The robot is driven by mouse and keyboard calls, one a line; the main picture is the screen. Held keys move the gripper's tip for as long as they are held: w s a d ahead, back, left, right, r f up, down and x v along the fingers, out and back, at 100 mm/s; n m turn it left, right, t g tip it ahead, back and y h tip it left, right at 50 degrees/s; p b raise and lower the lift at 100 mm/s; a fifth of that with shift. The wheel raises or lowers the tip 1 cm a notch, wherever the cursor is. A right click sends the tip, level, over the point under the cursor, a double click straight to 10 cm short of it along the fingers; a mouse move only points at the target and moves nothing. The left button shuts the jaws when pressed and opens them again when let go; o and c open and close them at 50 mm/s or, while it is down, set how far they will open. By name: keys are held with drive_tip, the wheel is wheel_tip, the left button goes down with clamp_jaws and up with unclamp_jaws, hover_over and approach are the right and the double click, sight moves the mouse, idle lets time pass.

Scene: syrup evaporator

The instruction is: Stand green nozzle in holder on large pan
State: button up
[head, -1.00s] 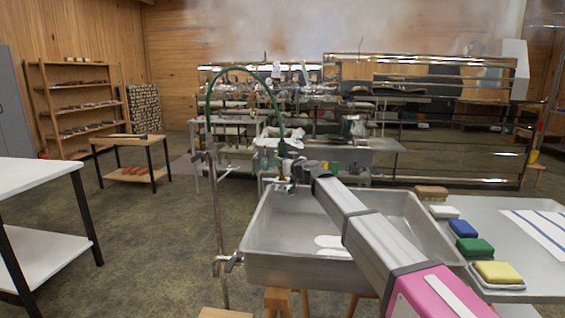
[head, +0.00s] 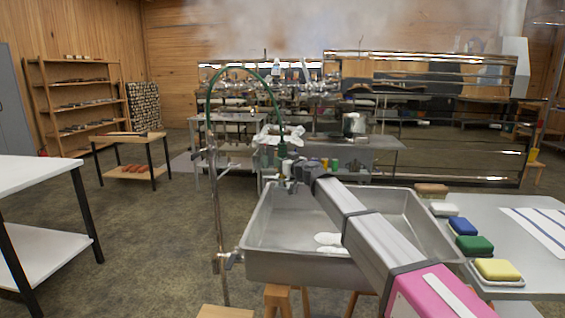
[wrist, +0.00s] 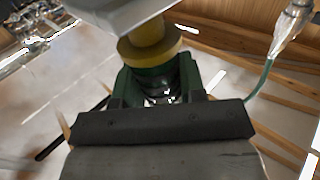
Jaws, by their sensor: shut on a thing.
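The large pan (head: 355,267) is a grey metal basin in the middle of the head view. My gripper (head: 289,180) is at the pan's far left corner, small and partly hidden by my arm. It is shut on the green nozzle (head: 282,150), at the lower end of an arched green hose (head: 210,85). The wrist view shows the dark gripper body (wrist: 160,125) and green parts with a yellow collar (wrist: 150,48) between the jaws. A pale grey part covers the top of that view. I cannot clearly make out the holder.
A metal pipe (head: 216,205) stands at the pan's left, with a clamp (head: 232,258) near the pan. On the right, a table (head: 505,215) carries a brush (head: 432,189) and several coloured sponges. A white table (head: 35,175) stands at left.

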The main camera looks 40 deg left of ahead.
drive_tip(key=shift+f, duration=0.6)
idle(0.3)
drive_tip(key=o, duration=1.1)
drive_tip(key=shift+c, duration=0.2)
drive_tip(key=s+d, duration=0.1)
drive_tip(key=d, duration=0.9)
drive_tip(key=shift+s+d, duration=0.2)
drive_tip(key=shift+d, duration=0.15)
